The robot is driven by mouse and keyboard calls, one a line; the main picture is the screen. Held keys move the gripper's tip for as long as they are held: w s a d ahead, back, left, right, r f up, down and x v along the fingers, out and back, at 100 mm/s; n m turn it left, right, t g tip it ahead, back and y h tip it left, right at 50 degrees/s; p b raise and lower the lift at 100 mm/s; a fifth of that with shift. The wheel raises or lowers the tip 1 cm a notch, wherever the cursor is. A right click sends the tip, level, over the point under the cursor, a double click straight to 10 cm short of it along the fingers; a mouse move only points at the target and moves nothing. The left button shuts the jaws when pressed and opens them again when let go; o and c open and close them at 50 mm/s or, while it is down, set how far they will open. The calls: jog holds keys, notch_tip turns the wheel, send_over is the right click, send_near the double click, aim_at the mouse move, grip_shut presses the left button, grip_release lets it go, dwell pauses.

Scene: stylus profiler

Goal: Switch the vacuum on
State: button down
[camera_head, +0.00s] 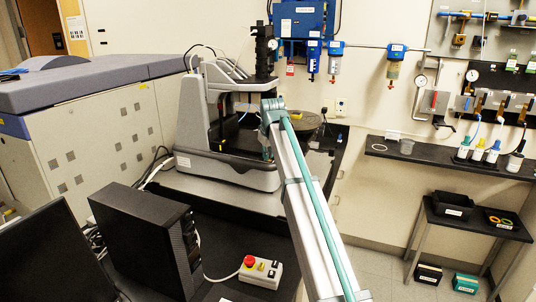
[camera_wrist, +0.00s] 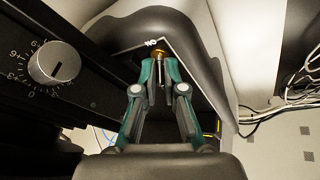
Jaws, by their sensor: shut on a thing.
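The stylus profiler (camera_head: 185,125) stands on a dark table in the head view, with a pale grey body. In the wrist view, a small metal toggle switch (camera_wrist: 159,52) with a brass-coloured collar sits under the profiler's dark grey housing (camera_wrist: 160,24). A white label (camera_wrist: 151,43) beside it seems to read "ON" upside down. My gripper (camera_wrist: 160,66) has its teal fingers closed around the switch's lever, which is partly hidden between the fingertips. Which way the lever is tipped is hard to tell. In the head view my arm hides the gripper.
A black panel with a numbered dial (camera_wrist: 57,65) lies close to my gripper's left in the wrist view; white cables (camera_wrist: 285,100) run on the right. In the head view a black computer case (camera_head: 145,240) and a control box with a red button (camera_head: 262,271) stand in front.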

jog(key=shift+d, duration=0.1)
jog(key=y+b, duration=0.2)
jog(key=shift+s+d+f+m+t+b, duration=0.2)
jog(key=shift+d+f+m+t+b, duration=0.1)
jog(key=shift+d+t+b, duration=0.1)
jog(key=y+b, duration=0.2)
jog(key=t+y+b, duration=0.1)
jog(key=shift+s+d+f+m+b, duration=0.1)
jog(key=shift+d+f+m+b, duration=0.15)
jog(key=shift+d+m+b, duration=0.15)
jog(key=t+y+b, duration=0.1)
jog(key=y+b, duration=0.1)
jog(key=shift+d+f+b, duration=0.1)
jog(key=shift+d+b, duration=0.1)
jog(key=shift+b, duration=0.15)
jog(key=shift+d+m+t+y+b, duration=0.15)
jog(key=shift+m+t+y+b, duration=0.25)
jog(key=shift+y+b, duration=0.4)
jog(key=shift+r, duration=0.2)
jog(key=c, duration=1.2)
grip_release()
jog(key=shift+c, duration=0.2)
